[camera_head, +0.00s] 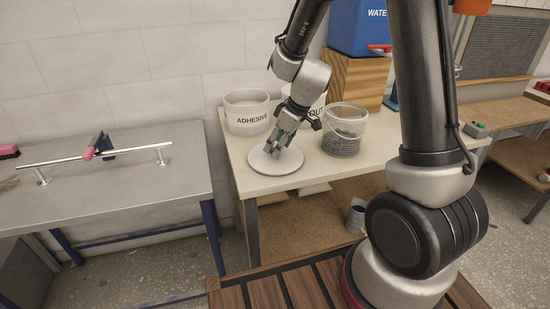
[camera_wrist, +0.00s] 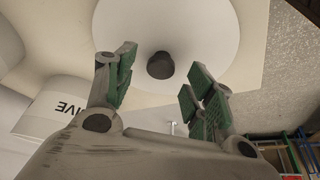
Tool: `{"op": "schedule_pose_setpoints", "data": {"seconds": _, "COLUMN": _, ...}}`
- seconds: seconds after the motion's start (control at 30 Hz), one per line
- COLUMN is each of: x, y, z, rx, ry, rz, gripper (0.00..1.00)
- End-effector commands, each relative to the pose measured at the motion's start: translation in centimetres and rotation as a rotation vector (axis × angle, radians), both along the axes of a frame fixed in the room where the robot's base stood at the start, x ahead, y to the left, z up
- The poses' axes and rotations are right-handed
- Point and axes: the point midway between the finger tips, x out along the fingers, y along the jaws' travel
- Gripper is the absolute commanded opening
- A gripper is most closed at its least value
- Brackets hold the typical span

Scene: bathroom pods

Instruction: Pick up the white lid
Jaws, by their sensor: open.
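The white lid (camera_head: 268,163) lies flat on the light tabletop, near its front left corner. In the wrist view the lid (camera_wrist: 205,25) is a white disc with a dark round knob (camera_wrist: 160,65) at its middle. My gripper (camera_head: 281,148) is above the lid, pointing down at it, and hides part of it in the head view. In the wrist view my gripper (camera_wrist: 158,75) has its two green-padded fingers spread apart. The knob shows between the fingertips, with nothing held. I cannot tell whether the fingers touch the lid.
A white adhesive bucket (camera_head: 246,112) stands behind the lid, to the left. A grout bucket (camera_head: 314,100) and a blue water container (camera_head: 360,28) on a wooden block are behind. A metal table (camera_head: 100,190) is left.

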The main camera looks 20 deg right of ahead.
Motion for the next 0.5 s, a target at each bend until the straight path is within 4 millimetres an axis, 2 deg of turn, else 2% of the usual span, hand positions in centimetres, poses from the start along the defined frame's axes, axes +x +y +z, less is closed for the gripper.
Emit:
{"op": "schedule_pose_setpoints", "data": {"seconds": 0.1, "x": 0.3, "y": 0.41, "z": -1.37, "rx": 0.0, "ry": 0.003, "rz": 0.0, "gripper": 0.54}}
{"op": "schedule_pose_setpoints", "data": {"seconds": 0.37, "x": 0.45, "y": 0.5, "z": -1.68, "rx": 0.0, "ry": 0.0, "rz": -0.001, "gripper": 0.54}}
{"op": "schedule_pose_setpoints", "data": {"seconds": 0.5, "x": 0.43, "y": 0.5, "z": -1.67, "rx": 0.0, "ry": 0.0, "rz": -0.001, "gripper": 0.32}}
